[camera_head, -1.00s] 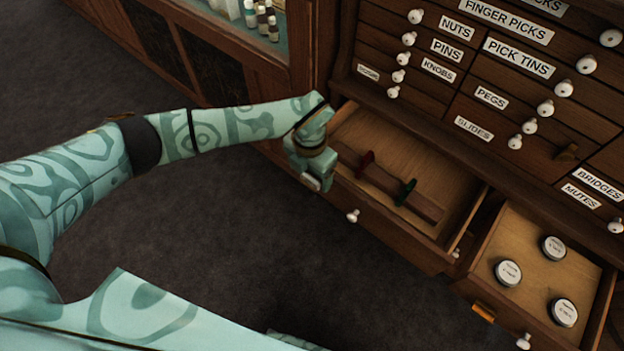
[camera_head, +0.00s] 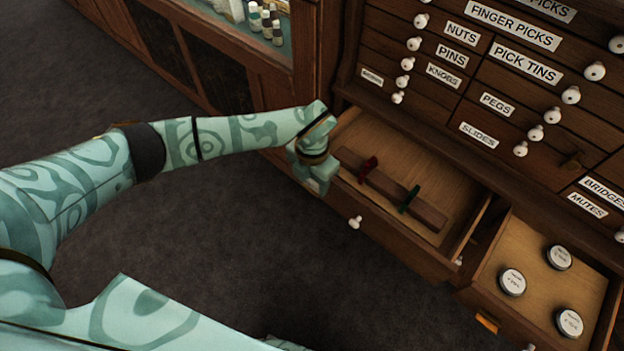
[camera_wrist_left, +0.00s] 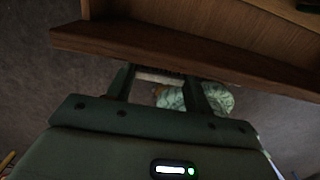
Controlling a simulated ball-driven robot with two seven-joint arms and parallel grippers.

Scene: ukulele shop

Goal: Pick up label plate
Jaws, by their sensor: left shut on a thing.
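My left gripper (camera_head: 321,184) is at the front wall of the open long drawer, near its left end, pointing down. In the left wrist view its two dark fingers (camera_wrist_left: 158,80) stand close under the drawer's wooden front edge. A pale thin strip, which looks like the label plate (camera_wrist_left: 159,76), shows between the fingers, and the gripper is shut on it. Its text is not readable, and in the head view it is hidden behind the gripper. I cannot tell whether it still touches the drawer front. My right gripper is not in view.
The open long drawer (camera_head: 452,186) holds a wooden bar with a red and a green clamp-like piece. A second open drawer (camera_head: 520,245) holds 3 round tins and has an orange tag (camera_head: 487,323). Labelled closed drawers rise behind. The dark floor in front is clear.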

